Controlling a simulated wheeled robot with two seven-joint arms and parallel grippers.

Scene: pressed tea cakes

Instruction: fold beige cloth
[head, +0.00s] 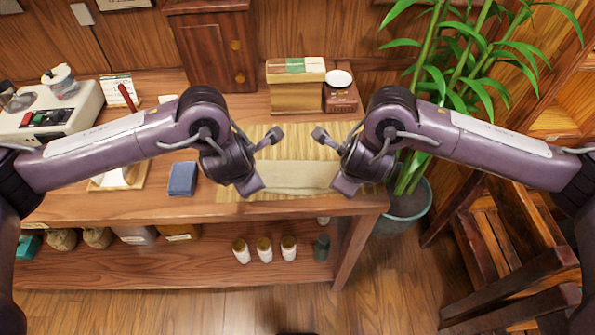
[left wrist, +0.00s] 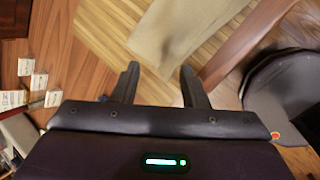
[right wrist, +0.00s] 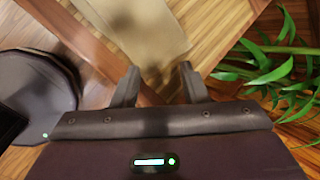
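The beige cloth (head: 298,176) lies flat as a long strip on the slatted bamboo mat (head: 262,130) near the table's front edge. It also shows in the left wrist view (left wrist: 175,32) and the right wrist view (right wrist: 143,28). I cannot tell how many layers it has. My left gripper (head: 258,163) is open at the cloth's left end, its fingers apart with nothing between them. My right gripper (head: 334,162) is open at the right end, also empty. Both grippers hide parts of the cloth's ends in the head view.
A blue folded cloth (head: 183,178) lies left of the mat. Boxes (head: 296,85) and a wooden cabinet (head: 215,48) stand behind. A potted plant (head: 405,210) stands at the table's right end. White jars (head: 264,250) stand on the lower shelf.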

